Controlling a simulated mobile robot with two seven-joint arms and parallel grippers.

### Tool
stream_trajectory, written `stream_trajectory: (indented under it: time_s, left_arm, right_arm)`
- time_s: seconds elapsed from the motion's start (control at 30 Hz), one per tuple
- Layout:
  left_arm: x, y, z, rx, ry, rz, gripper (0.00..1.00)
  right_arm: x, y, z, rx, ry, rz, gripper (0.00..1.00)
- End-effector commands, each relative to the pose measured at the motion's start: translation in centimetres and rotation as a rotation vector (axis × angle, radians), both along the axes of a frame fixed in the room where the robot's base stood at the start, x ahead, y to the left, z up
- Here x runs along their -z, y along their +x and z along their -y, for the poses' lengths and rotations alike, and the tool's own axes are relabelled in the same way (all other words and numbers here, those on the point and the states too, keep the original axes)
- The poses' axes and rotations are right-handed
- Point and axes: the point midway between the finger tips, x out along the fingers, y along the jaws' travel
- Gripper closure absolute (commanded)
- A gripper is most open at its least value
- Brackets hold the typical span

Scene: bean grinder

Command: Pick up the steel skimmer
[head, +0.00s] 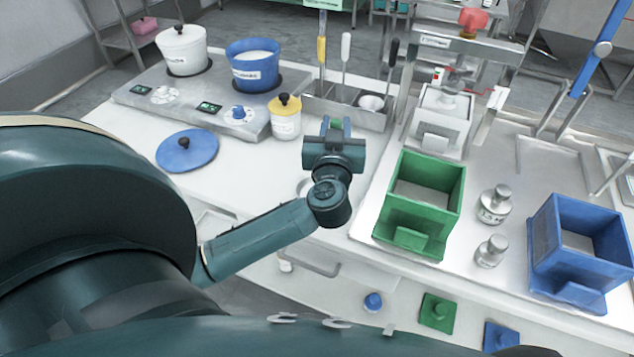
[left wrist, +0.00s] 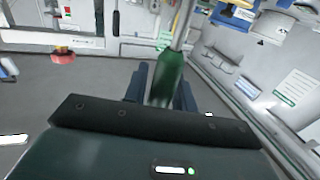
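My left gripper (head: 336,126) is in front of the metal utensil rack (head: 318,104). In the left wrist view a green handle (left wrist: 168,80) with a grey metal shaft (left wrist: 182,25) stands between its blue fingers (left wrist: 164,92), which lie close on both sides of it. The head view shows only a bit of green between the fingertips. The head of this tool is out of sight, so I cannot confirm that it is the steel skimmer. Other tools with yellow (head: 321,50), white (head: 346,46) and black (head: 393,52) handles stand in the rack. My right gripper is not in view.
A hob holds a white pot (head: 183,50) and a blue pot (head: 254,65). A yellow-lidded jar (head: 286,120) stands left of my gripper, with a blue lid (head: 187,150) farther left. A green box (head: 421,203) and a blue box (head: 577,250) stand at the right.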

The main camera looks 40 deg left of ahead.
Motion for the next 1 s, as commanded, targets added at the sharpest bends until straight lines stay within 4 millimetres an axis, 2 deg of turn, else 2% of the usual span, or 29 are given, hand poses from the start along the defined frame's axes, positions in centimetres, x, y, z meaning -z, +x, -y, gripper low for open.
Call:
stream_trajectory:
  time_s: [0.03,0.3,0.67,0.77,1.0]
  left_arm:
    - [0.0,0.0,0.0,0.000,0.000,0.000,0.78]
    - [0.0,0.0,0.0,0.000,0.000,0.000,1.00]
    - [-0.6,0.0,0.0,0.000,0.000,0.004,1.00]
    - [-1.9,0.0,0.0,0.001,0.001,0.007,1.00]
    - [-6.9,0.0,0.0,0.000,0.000,0.008,1.00]
  right_arm:
    - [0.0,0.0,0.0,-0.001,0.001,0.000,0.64]
    - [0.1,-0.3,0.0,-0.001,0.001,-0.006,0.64]
    - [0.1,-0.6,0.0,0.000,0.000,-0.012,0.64]
    - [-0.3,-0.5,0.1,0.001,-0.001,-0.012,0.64]
    - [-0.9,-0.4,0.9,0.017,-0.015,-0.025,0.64]
